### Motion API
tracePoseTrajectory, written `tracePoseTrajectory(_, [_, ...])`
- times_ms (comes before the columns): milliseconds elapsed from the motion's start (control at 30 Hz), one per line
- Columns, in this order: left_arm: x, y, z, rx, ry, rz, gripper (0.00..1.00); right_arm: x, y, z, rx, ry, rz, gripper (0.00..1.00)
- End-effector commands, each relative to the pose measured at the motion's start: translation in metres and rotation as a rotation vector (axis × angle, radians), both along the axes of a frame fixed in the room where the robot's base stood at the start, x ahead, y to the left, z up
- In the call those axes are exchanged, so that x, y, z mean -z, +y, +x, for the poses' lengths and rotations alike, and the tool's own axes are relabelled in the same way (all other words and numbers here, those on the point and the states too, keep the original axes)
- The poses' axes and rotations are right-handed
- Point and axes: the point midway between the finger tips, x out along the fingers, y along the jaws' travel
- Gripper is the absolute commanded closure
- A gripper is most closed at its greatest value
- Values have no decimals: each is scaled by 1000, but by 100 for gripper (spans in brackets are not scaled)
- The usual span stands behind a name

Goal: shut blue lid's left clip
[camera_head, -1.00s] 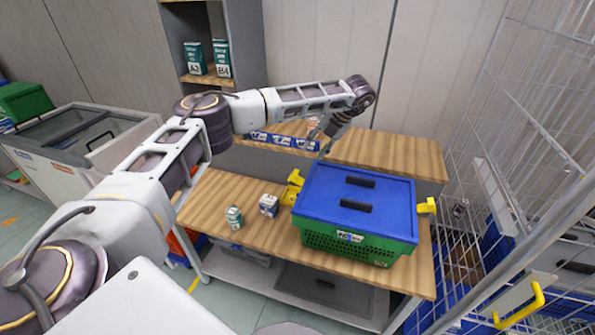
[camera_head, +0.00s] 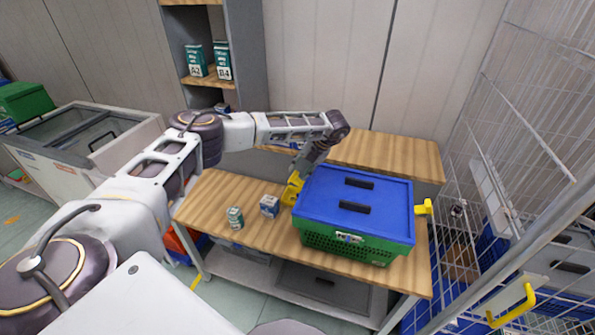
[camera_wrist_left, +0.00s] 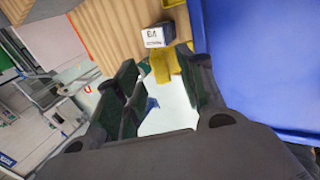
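The blue lid (camera_head: 385,194) lies on a green basket crate (camera_head: 375,250) on the wooden table. Its yellow left clip (camera_head: 291,193) sticks out at the crate's left side. My left gripper (camera_head: 300,178) is at this clip, partly hiding it, with the arm reaching over from the left. In the left wrist view the gripper (camera_wrist_left: 163,72) has its fingers apart. The yellow clip (camera_wrist_left: 162,66) shows between the fingertips, and the blue lid (camera_wrist_left: 245,60) is on the right. I cannot tell whether a finger touches the clip. My right gripper is out of view.
A yellow clip (camera_head: 424,207) sticks out on the crate's right side. A small can (camera_head: 235,217) and a small box (camera_head: 269,206) stand on the table (camera_head: 215,195) left of the crate. A wire cage (camera_head: 525,130) stands close on the right.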

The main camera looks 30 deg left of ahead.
Motion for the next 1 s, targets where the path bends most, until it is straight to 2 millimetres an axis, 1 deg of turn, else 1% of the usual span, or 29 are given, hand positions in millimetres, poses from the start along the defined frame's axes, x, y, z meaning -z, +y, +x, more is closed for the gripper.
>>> tracePoseTrajectory(133, [13,8,-2,-1,1,1,61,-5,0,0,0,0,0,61])
tracePoseTrajectory(300, [22,13,-3,-1,0,0,61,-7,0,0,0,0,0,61])
tracePoseTrajectory(667, [25,14,-3,0,-1,0,61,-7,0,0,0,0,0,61])
tracePoseTrajectory(767, [25,14,-3,0,-1,0,72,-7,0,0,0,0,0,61])
tracePoseTrajectory(900, [25,14,-3,0,-1,0,90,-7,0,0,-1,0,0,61])
tracePoseTrajectory(967, [25,14,-3,0,-1,0,98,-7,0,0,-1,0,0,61])
tracePoseTrajectory(1000, [25,14,-3,0,-1,0,100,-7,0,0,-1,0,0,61])
